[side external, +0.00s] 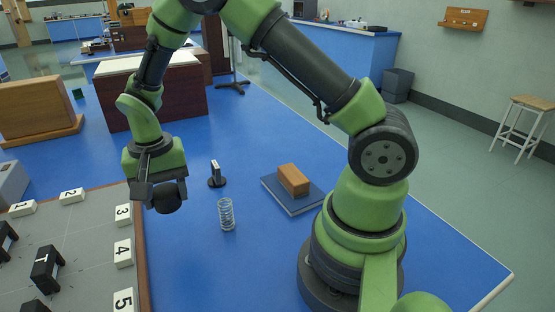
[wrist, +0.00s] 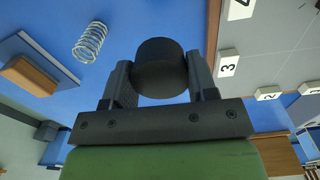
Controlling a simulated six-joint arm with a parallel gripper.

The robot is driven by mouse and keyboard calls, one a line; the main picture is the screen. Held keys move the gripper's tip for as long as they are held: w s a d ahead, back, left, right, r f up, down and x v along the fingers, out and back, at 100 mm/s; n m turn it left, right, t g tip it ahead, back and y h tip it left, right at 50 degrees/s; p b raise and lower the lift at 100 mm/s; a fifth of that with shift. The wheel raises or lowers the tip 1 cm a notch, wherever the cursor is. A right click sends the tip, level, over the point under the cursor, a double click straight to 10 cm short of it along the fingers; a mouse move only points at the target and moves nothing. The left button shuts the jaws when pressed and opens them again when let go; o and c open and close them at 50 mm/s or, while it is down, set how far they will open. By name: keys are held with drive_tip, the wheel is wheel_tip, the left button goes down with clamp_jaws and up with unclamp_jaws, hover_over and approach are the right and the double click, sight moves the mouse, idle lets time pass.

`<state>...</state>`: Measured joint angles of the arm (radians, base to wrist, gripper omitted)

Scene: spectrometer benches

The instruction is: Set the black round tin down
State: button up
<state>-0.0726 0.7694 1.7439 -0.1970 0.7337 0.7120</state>
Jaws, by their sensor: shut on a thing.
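The black round tin (wrist: 160,68) is held between the two fingers of my gripper (wrist: 158,85) in the wrist view. In the side view the tin (side external: 168,197) hangs at the end of my gripper (side external: 158,188), which is shut on it. The tin appears above the blue bench, near the edge of the grey numbered board (side external: 90,240). Whether its underside touches anything cannot be told.
A wire coil (side external: 226,214) and a small black stand (side external: 216,175) are right of the tin. A wooden block (side external: 293,179) lies on a blue book (side external: 285,198). Numbered white blocks, including 3 (side external: 123,215) and 4 (side external: 123,253), line the board. Blue bench is clear between these.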

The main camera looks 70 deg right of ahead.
drive_tip(key=w+d+m, duration=0.2)
drive_tip(key=d+m, duration=0.1)
drive_tip(key=d, duration=0.8)
drive_tip(key=m, duration=0.8)
hover_over(278, 157)
wheel_tip(278, 157, down, 9)
drive_tip(key=shift+s+a+f, duration=0.1)
drive_tip(key=shift+s+a, duration=0.05)
drive_tip(key=shift+f, duration=0.15)
drive_tip(key=shift+f, duration=0.15)
drive_tip(key=o, duration=0.9)
